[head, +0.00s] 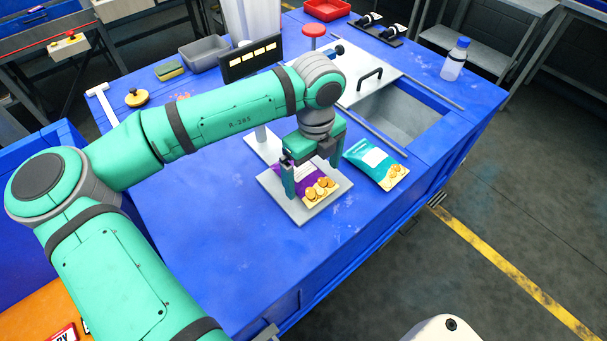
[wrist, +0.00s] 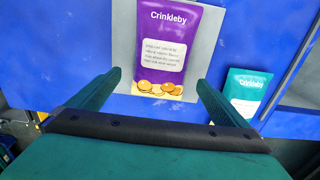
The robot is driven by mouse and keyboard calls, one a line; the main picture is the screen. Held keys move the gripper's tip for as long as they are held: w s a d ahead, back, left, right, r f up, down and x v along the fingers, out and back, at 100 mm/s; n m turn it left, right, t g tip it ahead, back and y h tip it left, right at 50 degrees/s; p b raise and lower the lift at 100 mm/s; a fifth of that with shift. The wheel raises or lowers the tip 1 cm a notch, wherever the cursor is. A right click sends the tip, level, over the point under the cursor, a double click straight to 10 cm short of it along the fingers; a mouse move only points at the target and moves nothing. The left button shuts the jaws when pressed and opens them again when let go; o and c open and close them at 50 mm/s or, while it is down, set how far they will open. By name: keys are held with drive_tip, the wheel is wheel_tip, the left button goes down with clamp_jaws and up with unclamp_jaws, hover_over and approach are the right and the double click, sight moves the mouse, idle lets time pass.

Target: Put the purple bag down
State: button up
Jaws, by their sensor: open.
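The purple bag (wrist: 165,52) lies flat, printed "Crinkleby", on a pale grey plate (wrist: 208,50) in the wrist view. In the head view the purple bag (head: 321,187) shows its cookie picture on the plate (head: 303,214), partly hidden by my gripper. My gripper (head: 308,182) is over the bag with its fingers pointing down. In the wrist view its two fingers (wrist: 157,88) are wide apart, one to each side of the bag's lower end. I see no clear contact between fingers and bag.
A teal bag (head: 377,165) lies on the blue table (head: 220,230) just right of the plate. Behind it is a recessed basin (head: 400,117) with a handled lid (head: 369,82). A bottle (head: 455,60) stands at the back right. The table front is clear.

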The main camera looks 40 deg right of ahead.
drive_tip(key=shift+f, duration=1.45)
drive_tip(key=shift+c, duration=0.2)
drive_tip(key=c, duration=1.3)
drive_tip(key=shift+o, duration=0.2)
drive_tip(key=shift+r, duration=0.1)
